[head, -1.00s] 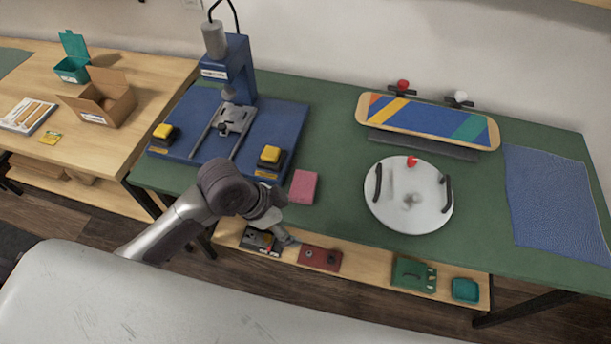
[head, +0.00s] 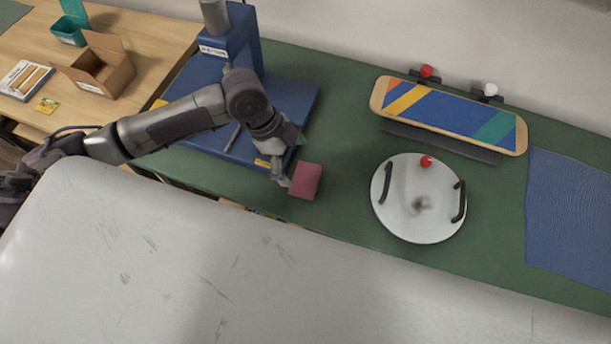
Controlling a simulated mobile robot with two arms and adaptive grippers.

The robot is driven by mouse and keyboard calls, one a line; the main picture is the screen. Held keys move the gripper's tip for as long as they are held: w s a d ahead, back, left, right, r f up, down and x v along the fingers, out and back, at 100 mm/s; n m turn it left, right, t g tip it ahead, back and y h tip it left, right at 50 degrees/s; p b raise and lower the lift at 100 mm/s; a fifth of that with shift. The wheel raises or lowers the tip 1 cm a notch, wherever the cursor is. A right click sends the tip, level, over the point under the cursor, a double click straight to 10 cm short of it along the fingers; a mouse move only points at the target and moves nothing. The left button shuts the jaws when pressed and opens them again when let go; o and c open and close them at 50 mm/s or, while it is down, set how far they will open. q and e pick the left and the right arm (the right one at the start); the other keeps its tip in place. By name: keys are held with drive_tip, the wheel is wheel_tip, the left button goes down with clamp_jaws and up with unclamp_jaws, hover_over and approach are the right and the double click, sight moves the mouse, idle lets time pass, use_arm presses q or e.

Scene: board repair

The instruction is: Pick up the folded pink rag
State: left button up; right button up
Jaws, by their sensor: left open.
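The folded pink rag (head: 306,181) lies on the green bench top, just right of the blue press base. My left gripper (head: 290,163) is open at the rag's left edge, its fingers pointing toward it. One fingertip overlaps or sits close to the rag's left side; I cannot tell whether it touches. The rag is mostly uncovered. My right gripper is not in view.
The blue press (head: 232,45) stands behind my left arm, which hides part of its base. A round white plate (head: 408,225) with black handles is to the right. A striped skateboard deck (head: 450,115) is behind it. A blue mat (head: 570,210) lies far right.

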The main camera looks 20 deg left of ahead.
sight(304, 177)
use_arm(q)
drive_tip(key=shift+w+d+f, duration=0.1)
drive_tip(key=shift+d+f, duration=0.15)
drive_tip(key=shift+f, duration=0.45)
drive_tip(key=shift+w+d+f, duration=0.1)
drive_tip(key=shift+f, duration=0.4)
drive_tip(key=p+x, duration=0.1)
drive_tip(key=x, duration=0.3)
drive_tip(key=shift+f, duration=0.45)
drive_tip(key=shift+c, duration=0.5)
drive_tip(key=c, duration=0.5)
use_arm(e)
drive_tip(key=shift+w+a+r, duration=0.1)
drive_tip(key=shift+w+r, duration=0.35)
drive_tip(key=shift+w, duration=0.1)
